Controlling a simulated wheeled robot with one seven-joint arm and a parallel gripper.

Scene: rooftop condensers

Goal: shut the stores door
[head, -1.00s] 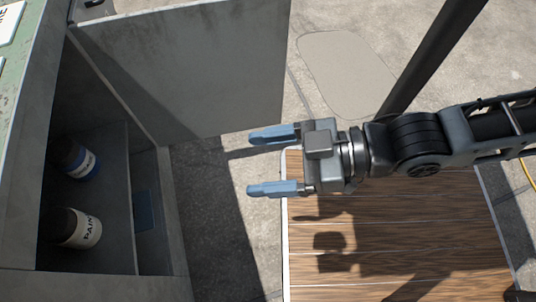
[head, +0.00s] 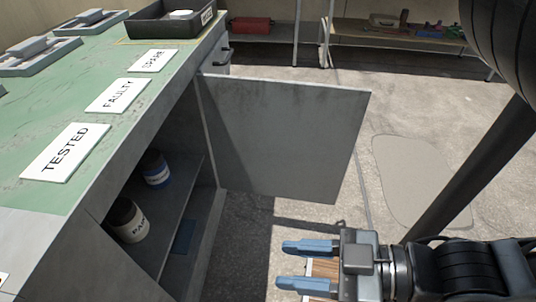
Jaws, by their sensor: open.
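The stores door (head: 285,140) is a flat grey panel standing wide open from the front of the green-topped bench cabinet. Its hinge side is at the cabinet's far edge, and its free edge points right. The open cabinet (head: 190,190) shows a shelf inside with a blue-banded tin (head: 156,170) and a white-labelled tin (head: 128,220). My gripper (head: 305,266) has blue fingers, open and empty, pointing left. In the picture it is below the door's lower edge, apart from it. Any handle on the door is hidden or not visible.
The bench top (head: 70,105) carries cards reading TESTED, FAULTY and SPARE, and a black tray (head: 172,20). Concrete floor right of the door is clear.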

